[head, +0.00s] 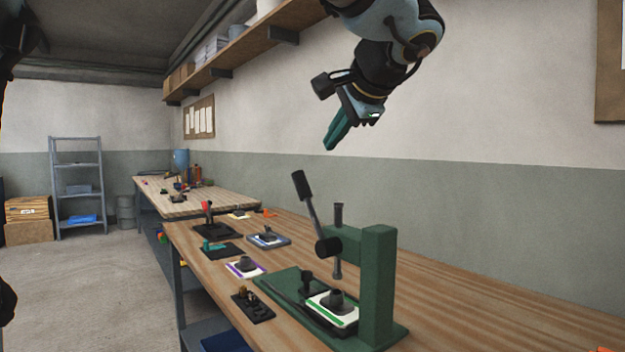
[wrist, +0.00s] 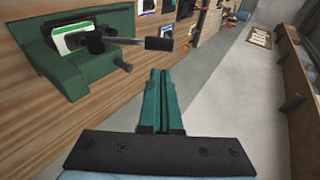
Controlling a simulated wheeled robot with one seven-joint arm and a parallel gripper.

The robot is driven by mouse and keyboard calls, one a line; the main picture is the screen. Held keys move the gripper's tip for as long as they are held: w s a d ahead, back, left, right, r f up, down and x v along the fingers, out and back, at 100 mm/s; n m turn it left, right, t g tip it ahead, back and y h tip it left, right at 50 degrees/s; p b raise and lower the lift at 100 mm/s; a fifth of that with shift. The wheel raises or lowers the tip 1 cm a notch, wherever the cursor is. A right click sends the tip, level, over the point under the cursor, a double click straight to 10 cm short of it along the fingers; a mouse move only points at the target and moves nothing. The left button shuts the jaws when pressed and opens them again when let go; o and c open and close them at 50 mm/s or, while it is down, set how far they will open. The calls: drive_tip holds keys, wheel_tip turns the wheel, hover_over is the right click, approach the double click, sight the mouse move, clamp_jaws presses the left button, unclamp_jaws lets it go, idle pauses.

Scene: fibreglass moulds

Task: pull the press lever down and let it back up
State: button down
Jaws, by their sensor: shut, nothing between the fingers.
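The green press (head: 378,285) stands on the wooden bench in the head view. Its lever (head: 311,205) with a black grip slants up and to the left from a black hub (head: 327,247). A white, green-edged plate with a grey piece (head: 336,300) sits on the press base under the ram (head: 337,262). My gripper (head: 331,144) is shut and empty, in the air above the lever and apart from it. In the wrist view my green fingers (wrist: 158,80) are together, and the lever's black grip (wrist: 160,44) shows just beyond their tips.
Several small fixtures and plates, such as a purple-edged one (head: 246,267) and a blue-edged one (head: 268,238), lie on the bench left of the press. A wall shelf (head: 235,50) runs along the back wall. The bench right of the press (head: 470,300) is mostly clear.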

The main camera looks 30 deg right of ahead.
sight(304, 180)
drive_tip(key=p+x, duration=0.3)
drive_tip(key=x, duration=1.1)
drive_tip(key=shift+a+p, duration=0.1)
drive_tip(key=shift+p, duration=0.2)
